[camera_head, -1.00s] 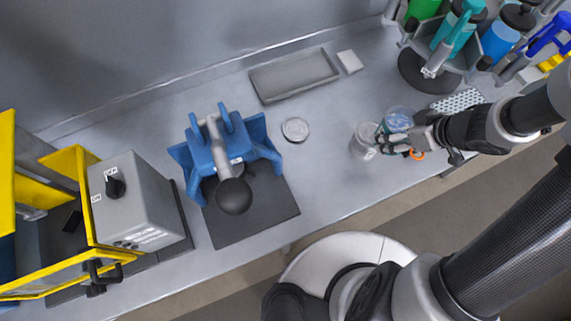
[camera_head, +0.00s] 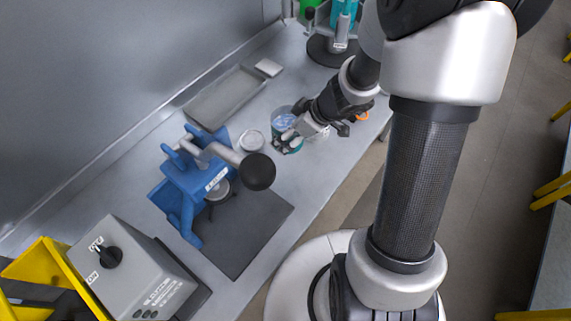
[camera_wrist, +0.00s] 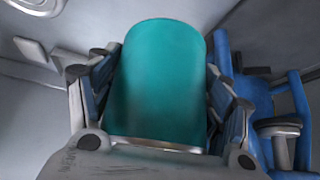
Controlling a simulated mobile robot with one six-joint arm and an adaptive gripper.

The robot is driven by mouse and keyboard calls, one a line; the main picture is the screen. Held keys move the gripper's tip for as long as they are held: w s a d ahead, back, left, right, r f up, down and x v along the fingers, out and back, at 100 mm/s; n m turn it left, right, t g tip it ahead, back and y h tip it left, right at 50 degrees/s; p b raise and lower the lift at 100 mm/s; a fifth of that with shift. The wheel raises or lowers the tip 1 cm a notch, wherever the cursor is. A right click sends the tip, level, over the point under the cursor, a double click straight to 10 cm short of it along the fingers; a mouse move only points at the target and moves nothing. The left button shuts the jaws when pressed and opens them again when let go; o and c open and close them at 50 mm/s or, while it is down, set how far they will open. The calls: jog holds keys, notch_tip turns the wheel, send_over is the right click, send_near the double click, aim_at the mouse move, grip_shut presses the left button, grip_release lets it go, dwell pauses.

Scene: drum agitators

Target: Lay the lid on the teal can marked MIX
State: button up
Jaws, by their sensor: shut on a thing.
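The teal can (camera_head: 292,149) is in my gripper (camera_head: 289,138), beside the pale round lid (camera_head: 251,140) in the head view. The can's open-looking top shows bluish. In the wrist view the teal can (camera_wrist: 160,85) fills the middle, with a finger pressed on each side and a bright metal rim at its lower end. My gripper (camera_wrist: 158,95) is shut on it. The lid lies flat on the bench, left of the can and apart from it. No MIX marking is legible. Whether the can touches the bench is unclear.
A blue lever clamp (camera_head: 190,190) stands left of the lid on a dark mat (camera_head: 250,235). A grey tray (camera_head: 225,97) and a small white block (camera_head: 268,67) lie behind. A grey switch box (camera_head: 135,270) is at front left. An orange ring (camera_head: 362,116) shows beyond my wrist.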

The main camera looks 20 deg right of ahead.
notch_tip(320, 180, down, 13)
jog(key=b, duration=0.8)
jog(key=shift+a+r, duration=0.1)
jog(key=shift+r, duration=0.05)
jog(key=o, duration=1.5)
jog(key=shift+s, duration=0.1)
